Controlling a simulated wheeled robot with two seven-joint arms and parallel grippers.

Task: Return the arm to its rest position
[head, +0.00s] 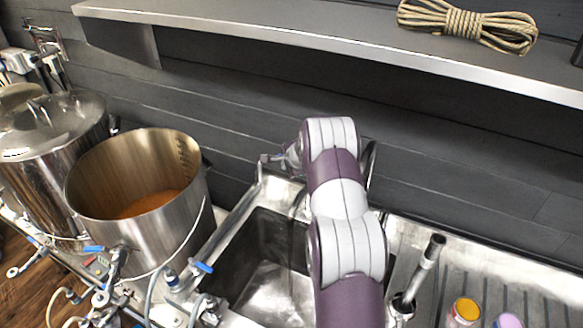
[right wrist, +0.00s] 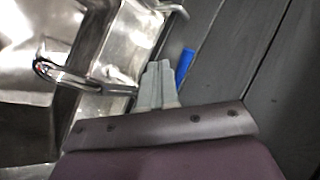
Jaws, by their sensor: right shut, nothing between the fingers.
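My right arm (head: 345,215) reaches over the sink (head: 270,270) toward the back wall in the head view. Its gripper is hidden or barely seen there, at the far end of the arm. In the right wrist view my right gripper (right wrist: 158,85) shows with its two grey fingers together and nothing between them. The fingers are near a metal edge and a blue piece (right wrist: 186,64) by the dark wall. My left gripper is in neither view.
An open steel pot (head: 195,215) with orange-brown liquid stands left of the sink, beside a lidded pot (head: 60,130). Valves and hoses crowd the front left. A steel shelf (head: 330,37) with coiled rope (head: 470,24) runs above. A metal tube (head: 425,270) stands right of my arm.

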